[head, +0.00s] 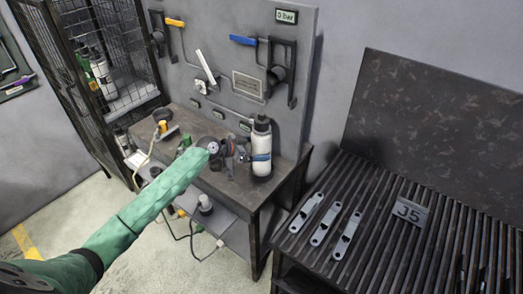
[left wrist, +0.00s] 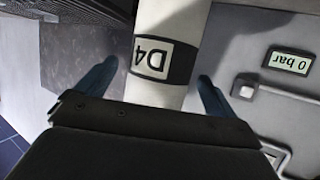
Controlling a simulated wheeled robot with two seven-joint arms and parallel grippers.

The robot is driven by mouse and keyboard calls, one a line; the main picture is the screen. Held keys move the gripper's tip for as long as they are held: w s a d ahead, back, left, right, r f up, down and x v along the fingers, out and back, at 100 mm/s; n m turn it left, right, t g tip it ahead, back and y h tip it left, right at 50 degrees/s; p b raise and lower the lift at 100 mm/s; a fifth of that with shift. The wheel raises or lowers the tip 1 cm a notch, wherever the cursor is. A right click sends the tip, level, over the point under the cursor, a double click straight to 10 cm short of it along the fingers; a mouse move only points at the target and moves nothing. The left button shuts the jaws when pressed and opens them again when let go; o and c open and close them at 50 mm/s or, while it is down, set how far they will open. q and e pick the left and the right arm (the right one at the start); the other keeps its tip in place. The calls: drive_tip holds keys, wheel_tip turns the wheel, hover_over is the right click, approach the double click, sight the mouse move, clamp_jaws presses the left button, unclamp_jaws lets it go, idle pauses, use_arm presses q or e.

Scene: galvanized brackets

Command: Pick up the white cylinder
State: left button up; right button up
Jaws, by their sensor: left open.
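The white cylinder (head: 261,143), with a dark top, stands upright on the workbench in the head view. In the left wrist view the white cylinder (left wrist: 172,22) carries a dark band with a label reading D4. My left gripper (head: 240,151) is at the cylinder's left side in the head view. In the left wrist view my left gripper (left wrist: 157,76) is open, with one blue finger on each side of the cylinder and gaps beside it. How deep the cylinder sits between the fingers is unclear. My right gripper is not in view.
The workbench (head: 232,190) stands against a grey panel (head: 233,50) with valve handles and a 0 bar display (head: 287,16). A mesh cage (head: 120,45) at left holds other white cylinders. A slatted table (head: 390,250) at right bears flat brackets (head: 325,222) and a J5 plate (head: 410,212).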

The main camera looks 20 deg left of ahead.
use_arm(q)
drive_tip(key=shift+w+d+f, duration=0.15)
drive_tip(key=shift+w+d, duration=0.1)
drive_tip(key=shift+d, duration=0.1)
drive_tip(key=shift+a, duration=0.1)
drive_tip(key=shift+c, duration=0.4)
drive_tip(key=c, duration=1.8)
drive_tip(key=shift+w, duration=0.1)
clamp_jaws()
drive_tip(key=shift+r, duration=0.25)
